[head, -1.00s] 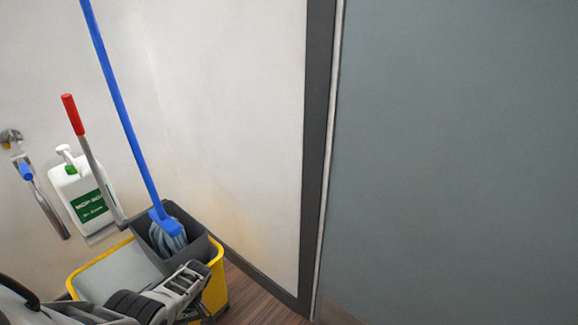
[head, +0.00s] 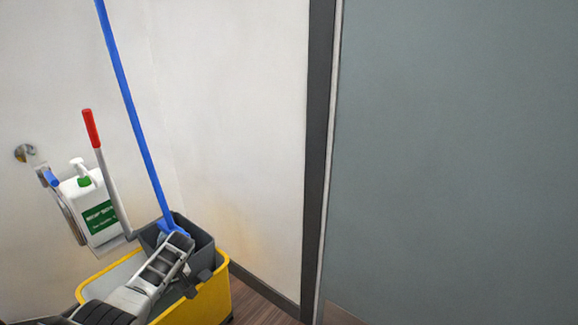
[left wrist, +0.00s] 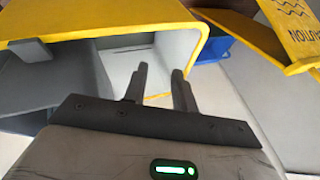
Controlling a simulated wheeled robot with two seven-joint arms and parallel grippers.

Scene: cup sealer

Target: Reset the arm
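My left arm (head: 150,276) reaches in from the lower left in the head view, in front of a yellow mop bucket (head: 212,300). My right arm and gripper are in neither view.
A blue-handled mop (head: 130,105) stands in the grey wringer (head: 205,246), beside a red-gripped lever (head: 92,128). A white pump bottle (head: 98,205) is by the wall. A yellow caution sign (left wrist: 292,35) shows right in the wrist view. A grey-blue panel (head: 460,150) fills the right.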

